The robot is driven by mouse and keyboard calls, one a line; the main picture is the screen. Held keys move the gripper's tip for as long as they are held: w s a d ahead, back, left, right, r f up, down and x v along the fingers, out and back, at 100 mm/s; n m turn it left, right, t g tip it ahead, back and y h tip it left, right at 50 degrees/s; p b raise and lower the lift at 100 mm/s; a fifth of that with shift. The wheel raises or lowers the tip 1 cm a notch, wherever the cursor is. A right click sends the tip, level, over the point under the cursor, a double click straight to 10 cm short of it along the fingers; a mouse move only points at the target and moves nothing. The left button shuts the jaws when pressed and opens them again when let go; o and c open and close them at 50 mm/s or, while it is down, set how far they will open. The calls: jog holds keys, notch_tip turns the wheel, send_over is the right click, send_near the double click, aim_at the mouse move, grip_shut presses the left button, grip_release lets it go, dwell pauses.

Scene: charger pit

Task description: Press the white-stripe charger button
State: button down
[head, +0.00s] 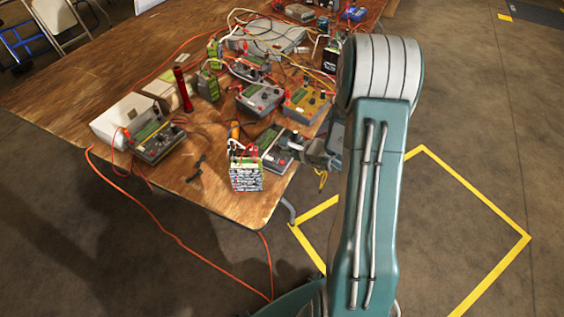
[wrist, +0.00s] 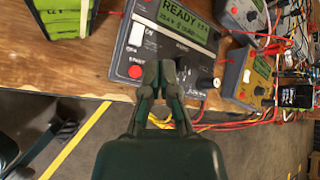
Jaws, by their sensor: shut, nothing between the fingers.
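A dark grey charger (wrist: 125,52) with a lit green screen (wrist: 180,20) reading READY fills the middle of the wrist view. It has a red button (wrist: 135,71) at its front left and a white knob at its right. In the head view this looks like the charger (head: 272,158) at the table's near corner.
The wooden table (head: 110,75) holds several other chargers, including a yellow one (head: 307,102) and a grey one (head: 260,98). A battery pack (head: 246,177) stands at the near edge, left of the gripper. Red and yellow cables (wrist: 235,125) hang around. Floor to the right is clear.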

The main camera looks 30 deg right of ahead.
aim_at(278, 159)
jog(key=shift+w+a+f, duration=0.1)
jog(key=shift+w+f, duration=0.05)
jog(key=shift+f, duration=0.6)
jog(key=shift+w+a+f, duration=0.1)
jog(key=shift+f, duration=0.6)
jog(key=shift+f, duration=0.15)
jog(key=shift+f, duration=0.2)
jog(key=shift+f, duration=0.35)
dwell(0.9)
dwell(0.4)
jog(key=shift+r, duration=0.8)
jog(key=r, duration=0.3)
jog(key=s+r, duration=0.1)
jog(key=r, duration=0.1)
jog(key=shift+d, duration=0.3)
